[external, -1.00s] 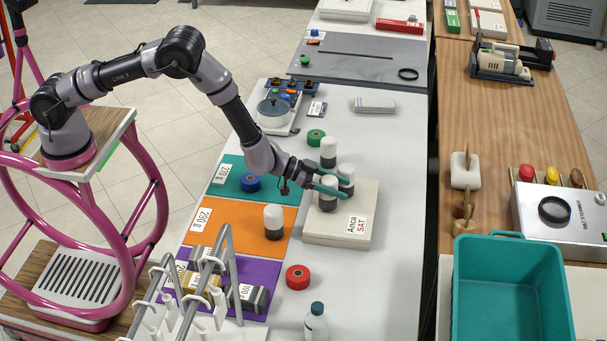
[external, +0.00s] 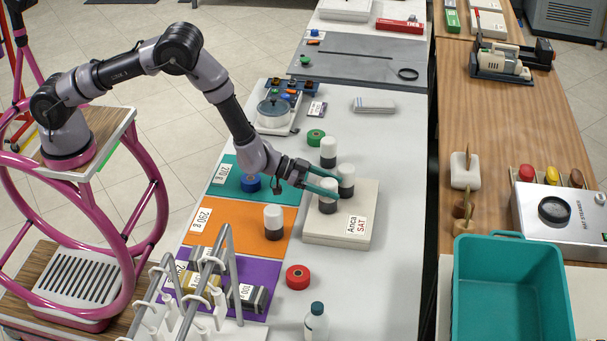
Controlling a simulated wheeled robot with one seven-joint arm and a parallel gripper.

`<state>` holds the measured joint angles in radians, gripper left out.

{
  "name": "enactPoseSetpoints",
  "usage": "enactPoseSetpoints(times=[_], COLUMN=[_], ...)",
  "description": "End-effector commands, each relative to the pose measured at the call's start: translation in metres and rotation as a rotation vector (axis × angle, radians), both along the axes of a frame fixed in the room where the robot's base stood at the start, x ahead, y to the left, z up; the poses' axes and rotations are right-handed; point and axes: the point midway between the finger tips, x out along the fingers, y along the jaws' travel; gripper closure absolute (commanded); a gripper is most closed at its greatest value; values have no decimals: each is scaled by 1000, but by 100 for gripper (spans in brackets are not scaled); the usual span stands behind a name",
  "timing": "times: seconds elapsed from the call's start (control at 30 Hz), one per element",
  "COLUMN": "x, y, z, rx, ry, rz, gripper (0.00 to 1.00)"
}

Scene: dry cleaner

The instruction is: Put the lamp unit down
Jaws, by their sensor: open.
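Several white-topped, dark-based cylinders, which look like the lamp units, are in the external view. One lamp unit (external: 328,199) stands upright on the white block labelled "Anca SAT" (external: 340,232). A second unit (external: 346,180) stands just behind it at the block's back edge. A third (external: 328,152) stands on the table behind the block, and another (external: 273,222) on the orange mat. My gripper (external: 325,184) is open, its teal fingers beside the front unit on the block. Whether the fingers touch that unit is hard to tell.
Teal, orange (external: 235,226) and purple mats lie left of the block. A red roll (external: 297,277), a green roll (external: 316,137) and a bottle (external: 316,322) stand on the white table. A grey rack (external: 205,290) rises at the front. Table right of the block is clear.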

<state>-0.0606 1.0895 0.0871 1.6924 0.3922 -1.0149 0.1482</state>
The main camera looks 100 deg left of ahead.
Motion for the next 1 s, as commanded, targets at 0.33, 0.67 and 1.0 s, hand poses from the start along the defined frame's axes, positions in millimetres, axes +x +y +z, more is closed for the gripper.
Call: enactPoseSetpoints(times=[0.33,0.67,1.0], x=[-69,-89,-132], y=[-2,-6,-28], z=[26,56,214], rx=[-1,15,123], ry=[0,10,155], rz=[1,-9,-65], gripper=[22,22,22])
